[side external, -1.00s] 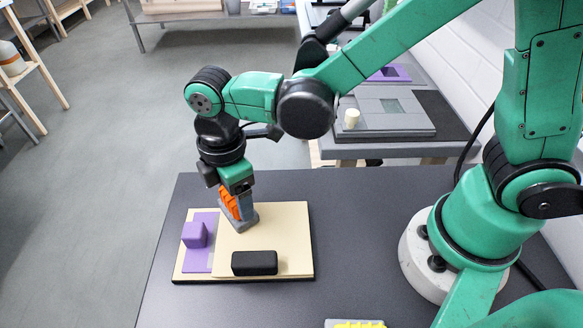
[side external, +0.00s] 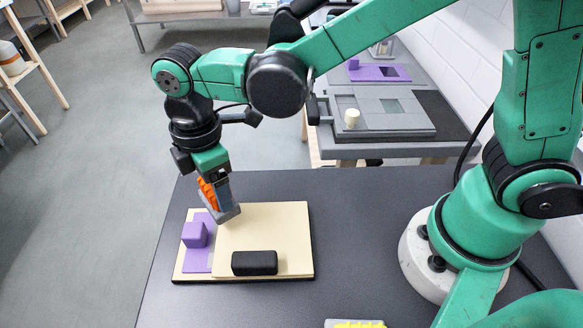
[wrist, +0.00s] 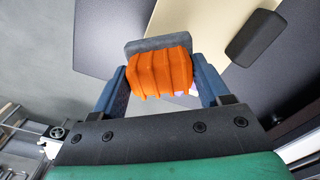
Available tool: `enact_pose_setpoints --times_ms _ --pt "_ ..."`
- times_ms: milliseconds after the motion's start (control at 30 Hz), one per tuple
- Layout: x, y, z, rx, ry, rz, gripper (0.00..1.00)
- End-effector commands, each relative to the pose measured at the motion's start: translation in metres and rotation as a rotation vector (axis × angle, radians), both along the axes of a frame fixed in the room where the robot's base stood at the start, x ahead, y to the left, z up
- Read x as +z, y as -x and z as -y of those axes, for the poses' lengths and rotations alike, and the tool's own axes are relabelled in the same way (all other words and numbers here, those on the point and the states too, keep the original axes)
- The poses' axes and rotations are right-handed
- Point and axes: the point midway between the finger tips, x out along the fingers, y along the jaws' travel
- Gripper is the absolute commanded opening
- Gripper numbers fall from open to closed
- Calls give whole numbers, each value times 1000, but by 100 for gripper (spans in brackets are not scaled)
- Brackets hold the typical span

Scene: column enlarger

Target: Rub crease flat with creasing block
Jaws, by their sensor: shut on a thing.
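The creasing block, with an orange ribbed grip (side external: 207,194) and a grey base (side external: 229,214), is in my gripper (side external: 218,192). In the wrist view, the orange grip (wrist: 160,75) sits between both fingers, with the grey base (wrist: 160,43) beyond. The grey base is tilted over the far left corner of the cream sheet (side external: 275,225); I cannot tell if it touches. The sheet lies on a cream board (side external: 300,277). A purple strip (side external: 199,261) with a raised purple block (side external: 194,235) runs along its left side. No crease line is discernible.
A black block (side external: 254,263) sits on the sheet's near edge. The dark table (side external: 350,220) is clear to the right of the board. A yellow-and-grey item (side external: 354,323) shows at the near edge. A second bench (side external: 375,148) with grey plates stands behind.

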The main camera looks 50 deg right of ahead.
Motion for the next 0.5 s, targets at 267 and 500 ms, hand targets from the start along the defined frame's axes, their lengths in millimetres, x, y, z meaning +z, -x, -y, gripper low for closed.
enact_pose_setpoints --times_ms 267,500 --pt "25 0 0 0 0 0 0" --pt "43 0 0 0 0 0 0"
